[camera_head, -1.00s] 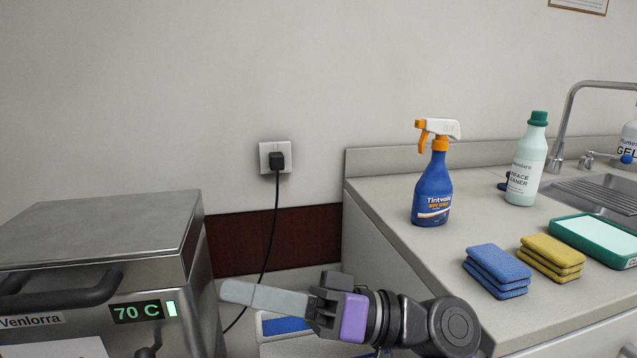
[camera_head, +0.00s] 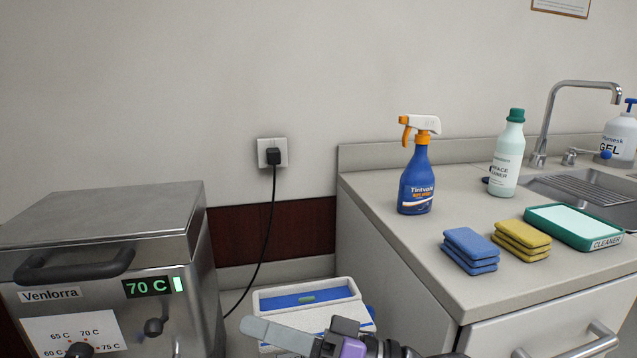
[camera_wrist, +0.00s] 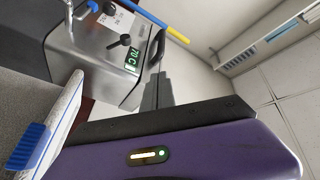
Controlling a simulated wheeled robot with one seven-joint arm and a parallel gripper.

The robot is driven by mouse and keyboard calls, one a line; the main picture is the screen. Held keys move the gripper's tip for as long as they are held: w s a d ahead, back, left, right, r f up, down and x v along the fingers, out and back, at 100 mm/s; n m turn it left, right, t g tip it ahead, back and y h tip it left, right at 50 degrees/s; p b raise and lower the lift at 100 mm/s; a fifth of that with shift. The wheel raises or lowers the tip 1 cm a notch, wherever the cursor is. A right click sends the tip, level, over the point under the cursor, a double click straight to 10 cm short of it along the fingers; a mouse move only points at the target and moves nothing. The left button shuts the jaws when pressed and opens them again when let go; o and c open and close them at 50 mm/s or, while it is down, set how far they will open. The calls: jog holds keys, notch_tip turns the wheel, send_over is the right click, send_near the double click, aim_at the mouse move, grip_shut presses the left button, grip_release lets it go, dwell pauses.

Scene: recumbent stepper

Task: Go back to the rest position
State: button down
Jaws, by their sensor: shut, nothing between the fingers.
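My gripper (camera_head: 268,334) shows at the bottom of the head view, its fingers together and pointing left, with nothing between them. It is in front of a white bin with a blue inside (camera_head: 303,296) and right of the steel Venlorra machine (camera_head: 100,225). In the wrist view the closed fingers (camera_wrist: 157,90) point up toward the same machine (camera_wrist: 92,55). The machine's display reads 70 C. The rest of my arm is mostly cut off by the lower edge of the head view.
The counter (camera_head: 400,255) on the right holds a blue spray bottle (camera_head: 416,185), a cleaner bottle (camera_head: 507,160), blue sponges (camera_head: 470,250), yellow sponges (camera_head: 522,240) and a green tray (camera_head: 600,240), beside a sink. A black cord (camera_head: 268,240) hangs from a wall socket.

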jog(key=s+d+f+m+t+h, duration=0.2)
jog(key=d+f+m+t+h, duration=0.25)
jog(key=f, duration=0.65)
jog(key=s+d+f+m+t+h, duration=0.2)
jog(key=d+f+m+t+h, duration=0.25)
jog(key=f, duration=0.55)
jog(key=s+d+f+h, duration=0.7)
jog(key=s+d+f, duration=0.1)
jog(key=s+d, duration=0.45)
jog(key=s+d+r+n+t+h, duration=0.1)
jog(key=s+d+r+h, duration=0.15)
jog(key=s+r, duration=0.4)
jog(key=s+d+r+n+t+h, duration=0.1)
jog(key=s+d+r+n, duration=0.15)
jog(key=s, duration=0.75)
notch_tip(320, 180, up, 21)
jog(key=p, duration=2)
jog(key=shift+d+f+m, duration=0.2)
jog(key=shift+d+m, duration=0.15)
jog(key=shift+m, duration=0.1)
